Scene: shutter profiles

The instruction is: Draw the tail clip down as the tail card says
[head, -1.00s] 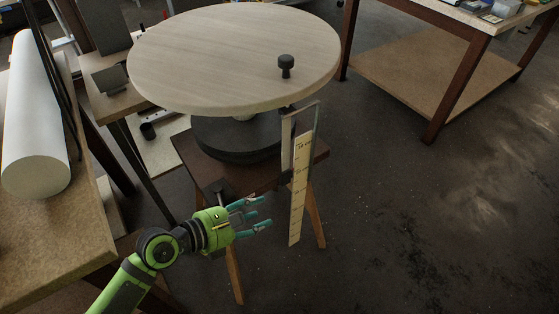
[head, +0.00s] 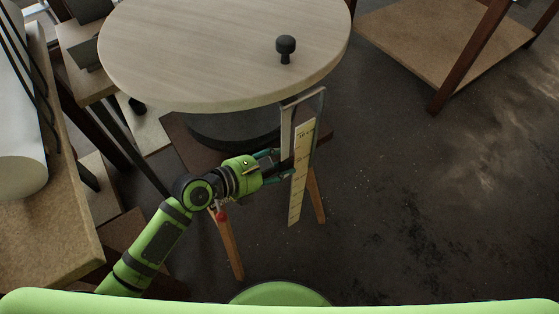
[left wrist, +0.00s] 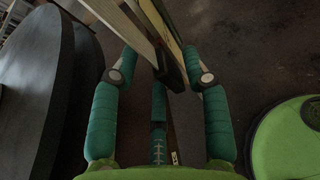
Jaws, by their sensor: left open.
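My left gripper (head: 284,163) is open beside the hanging strip under the round top. Its teal fingers (left wrist: 105,110) spread on both sides in the left wrist view. A dark block (left wrist: 172,72), which looks like the tail clip, sits at the end of a pale strip between the fingertips. I cannot tell whether they touch it. In the head view the gripper largely hides this block. A pale scale (head: 298,195) with dark marks hangs just right of the gripper. I cannot identify a separate tail card, and the print is too small to read. My right gripper is not in view.
The round wooden top (head: 200,50) with a black knob (head: 286,48) overhangs the gripper's area. A grey metal frame (head: 322,105) hangs at its edge. A wooden stand leg (head: 228,245) is below the gripper. The floor (head: 430,210) to the right is clear.

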